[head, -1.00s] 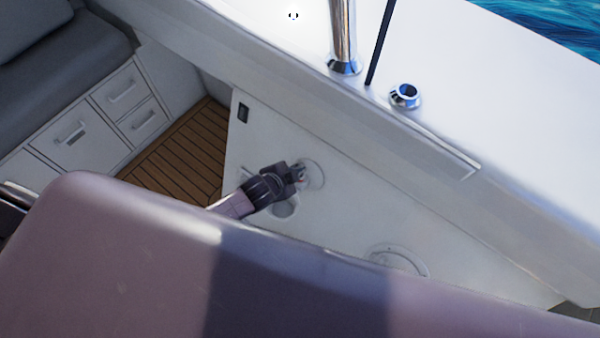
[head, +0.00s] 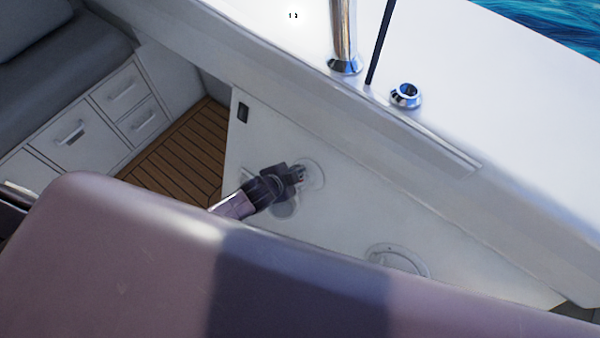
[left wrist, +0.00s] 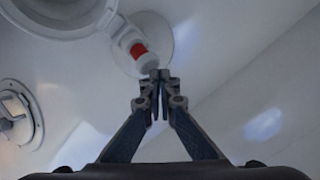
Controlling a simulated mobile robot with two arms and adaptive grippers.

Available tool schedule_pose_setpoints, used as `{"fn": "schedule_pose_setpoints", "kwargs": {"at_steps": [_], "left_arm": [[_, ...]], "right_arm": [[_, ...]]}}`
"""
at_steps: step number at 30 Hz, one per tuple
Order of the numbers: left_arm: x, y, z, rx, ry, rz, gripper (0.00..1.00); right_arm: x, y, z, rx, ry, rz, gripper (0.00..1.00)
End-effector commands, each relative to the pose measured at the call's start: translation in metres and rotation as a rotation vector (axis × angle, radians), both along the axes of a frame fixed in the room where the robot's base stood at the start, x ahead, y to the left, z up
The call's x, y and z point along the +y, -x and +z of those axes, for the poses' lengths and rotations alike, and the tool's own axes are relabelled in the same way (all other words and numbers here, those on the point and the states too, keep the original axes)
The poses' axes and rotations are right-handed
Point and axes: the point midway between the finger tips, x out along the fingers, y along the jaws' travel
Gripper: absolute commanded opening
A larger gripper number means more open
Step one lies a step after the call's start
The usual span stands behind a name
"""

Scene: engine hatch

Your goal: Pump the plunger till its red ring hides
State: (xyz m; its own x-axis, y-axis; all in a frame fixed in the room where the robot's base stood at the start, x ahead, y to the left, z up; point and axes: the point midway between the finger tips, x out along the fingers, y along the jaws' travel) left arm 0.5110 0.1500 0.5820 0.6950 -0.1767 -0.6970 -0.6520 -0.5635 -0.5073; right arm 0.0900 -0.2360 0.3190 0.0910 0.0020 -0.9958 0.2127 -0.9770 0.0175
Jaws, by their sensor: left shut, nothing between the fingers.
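The plunger (left wrist: 145,61) shows in the left wrist view as a short white rod sticking out of a round white fitting. Its red ring (left wrist: 138,49) is plainly visible between the white end and the fitting. My left gripper (left wrist: 160,75) is shut with nothing between its fingers. Its tips are right at the plunger's white end; whether they touch it I cannot tell. In the head view my left gripper (head: 300,173) is in front of a round plate on the white panel, and the plunger is mostly hidden there. My right gripper is not in view.
The white panel (head: 340,215) has another round fitting (head: 398,260) lower right and a small black switch (head: 243,112) upper left. A white ledge (head: 450,130) overhangs it, with a metal post (head: 343,35). Wooden floor (head: 180,150) and drawers (head: 120,95) lie left.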

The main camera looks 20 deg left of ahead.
Motion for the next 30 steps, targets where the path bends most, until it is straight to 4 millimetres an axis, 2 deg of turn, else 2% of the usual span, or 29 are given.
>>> {"fn": "schedule_pose_setpoints", "kwargs": {"at_steps": [30], "left_arm": [[0.000,0.000,-0.010,0.001,-0.001,0.001,0.00]], "right_arm": [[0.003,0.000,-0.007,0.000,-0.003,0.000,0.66]]}}
